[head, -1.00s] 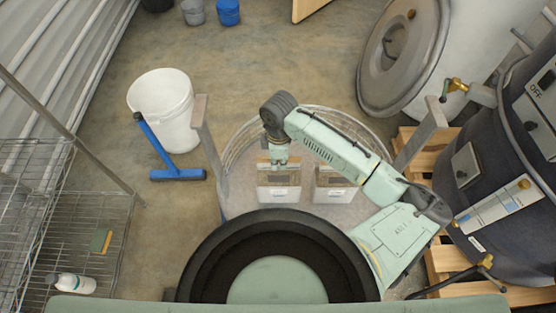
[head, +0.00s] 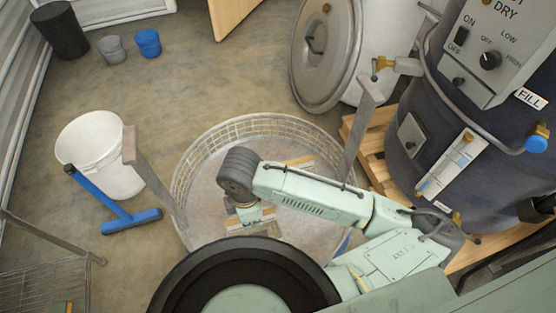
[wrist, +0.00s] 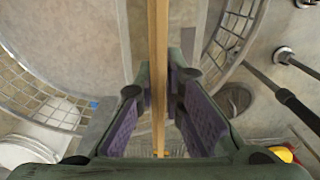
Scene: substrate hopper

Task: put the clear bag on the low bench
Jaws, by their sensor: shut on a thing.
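My gripper (head: 247,208) points down over the round wire-sided basket (head: 182,178). In the wrist view its purple-padded fingers (wrist: 160,85) close from both sides on a thin tan upright strip (wrist: 158,40). The strip looks like the clear bag seen edge-on. In the head view the bag (head: 256,225) shows only as a pale and tan patch below the gripper, partly hidden by my arm. A second tan-topped item (head: 300,160) shows behind my arm and is mostly covered. I cannot pick out a low bench for certain.
A wire shelf (head: 45,270) is at lower left. A dark machine (head: 440,140) on a wooden pallet (head: 362,150) and a large grey lid (head: 322,55) flank the right.

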